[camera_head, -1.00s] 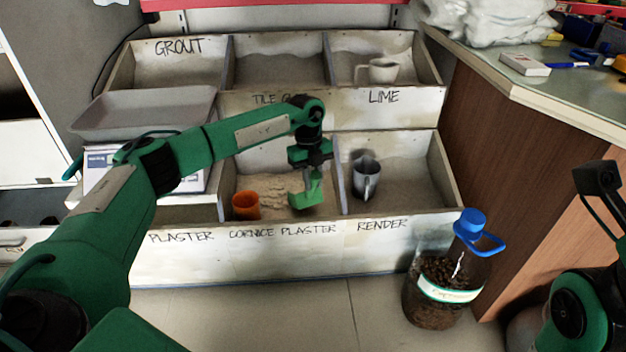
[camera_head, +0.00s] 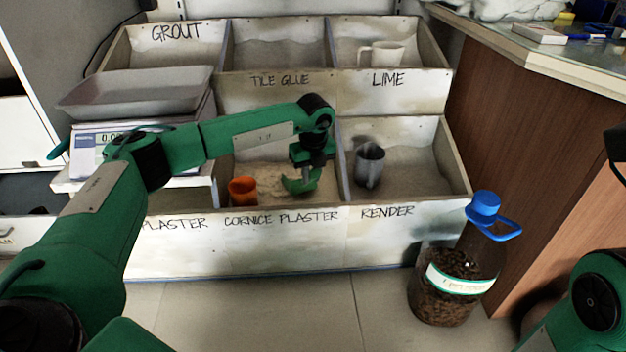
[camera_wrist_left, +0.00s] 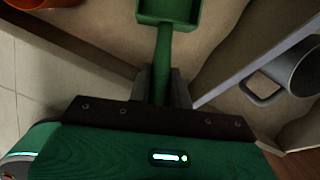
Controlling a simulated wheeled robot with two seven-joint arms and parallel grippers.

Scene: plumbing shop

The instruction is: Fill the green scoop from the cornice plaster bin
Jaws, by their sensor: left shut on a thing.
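The green scoop (camera_head: 299,186) is inside the cornice plaster bin (camera_head: 282,216), low at the plaster. My left gripper (camera_head: 311,163) is shut on its handle from above. In the left wrist view the scoop (camera_wrist_left: 169,11) points away from the gripper (camera_wrist_left: 162,92), and the handle runs between the fingers. The visible part of the scoop's bowl looks empty there. In the head view I cannot tell whether its lip touches the plaster. My right arm shows at the right edge, but its gripper is out of view.
An orange cup (camera_head: 242,190) stands left of the scoop in the same bin. A metal mug (camera_head: 369,165) sits in the render bin, beyond a divider. A scale with a grey tray (camera_head: 135,92) is at left. A blue-capped jar (camera_head: 455,285) stands on the floor at right.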

